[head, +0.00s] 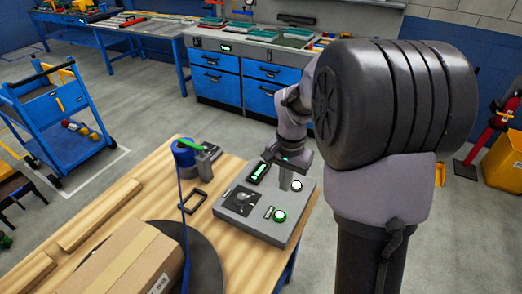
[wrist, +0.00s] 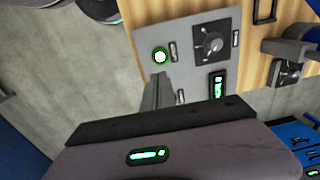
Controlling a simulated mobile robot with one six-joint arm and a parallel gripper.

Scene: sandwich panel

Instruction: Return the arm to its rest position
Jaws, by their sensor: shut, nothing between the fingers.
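My gripper (head: 285,183) is over the back right part of a grey control panel (head: 236,214) on the wooden table. Its fingers are together with nothing between them, and they also show in the wrist view (wrist: 157,88). I cannot tell the gap between fingertips and panel. The panel has a green-lit button (head: 279,216), a white button (head: 297,185) beside the fingers, a black rotary knob (head: 243,197) and a green-lit display (head: 258,172). In the wrist view, the green button (wrist: 160,56) is just past the fingertips; the white button is not seen.
The wooden table (head: 130,205) also holds a cardboard box (head: 122,262), a black frame (head: 192,201) and a blue cylinder (head: 184,153) by a grey fixture. A blue cart (head: 68,140) stands at left; blue drawer cabinets (head: 215,82) stand behind. Floor between is clear.

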